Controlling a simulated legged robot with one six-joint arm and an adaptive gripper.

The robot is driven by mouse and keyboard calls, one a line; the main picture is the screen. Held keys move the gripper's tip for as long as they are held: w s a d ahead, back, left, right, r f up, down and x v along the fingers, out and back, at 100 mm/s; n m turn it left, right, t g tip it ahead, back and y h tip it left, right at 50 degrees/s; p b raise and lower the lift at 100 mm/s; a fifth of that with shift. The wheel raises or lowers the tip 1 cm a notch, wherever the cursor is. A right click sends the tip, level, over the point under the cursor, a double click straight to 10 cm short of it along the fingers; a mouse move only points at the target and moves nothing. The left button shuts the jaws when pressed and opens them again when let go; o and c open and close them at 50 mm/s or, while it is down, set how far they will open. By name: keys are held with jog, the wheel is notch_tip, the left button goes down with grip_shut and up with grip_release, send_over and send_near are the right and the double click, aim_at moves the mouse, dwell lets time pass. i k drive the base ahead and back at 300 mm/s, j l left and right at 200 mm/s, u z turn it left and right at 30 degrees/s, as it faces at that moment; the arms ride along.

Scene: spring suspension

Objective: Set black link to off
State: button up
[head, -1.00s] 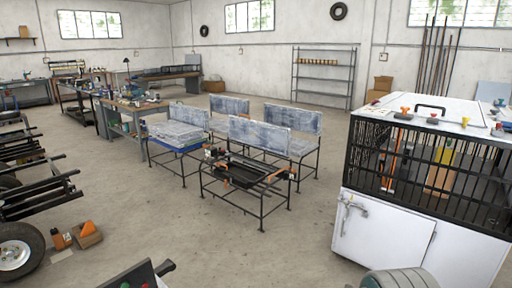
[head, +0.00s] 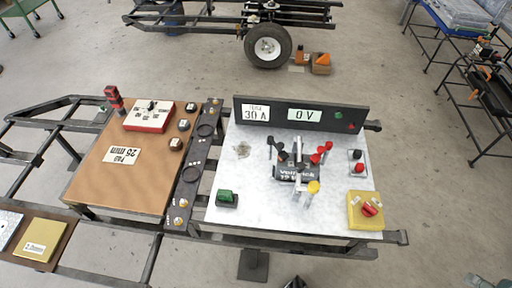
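A white board (head: 240,205) carries a small black unit (head: 296,172) with white lettering in its middle. Black-knobbed levers or clamps (head: 275,148) stand at its left, and red ones (head: 321,154) at its right. A yellow knob (head: 313,187) sits at its front. A black button-like knob (head: 355,154) stands above a red one (head: 359,168) at the board's right. I cannot tell which black part is the black link, or its setting. The display (head: 304,115) at the back reads 0 V. No gripper can be made out with certainty.
A green switch (head: 227,197) and a yellow box (head: 366,212) with a red knob sit at the board's front corners. A brown panel (head: 100,185) with more controls lies left. A wheel (head: 268,46) stands behind. A dark tip (head: 295,283) shows at the bottom edge, unclear.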

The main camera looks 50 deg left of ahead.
aim_at(283, 155)
jog(key=u, duration=1.75)
jog(key=i+j, duration=0.1)
jog(key=i, duration=0.5)
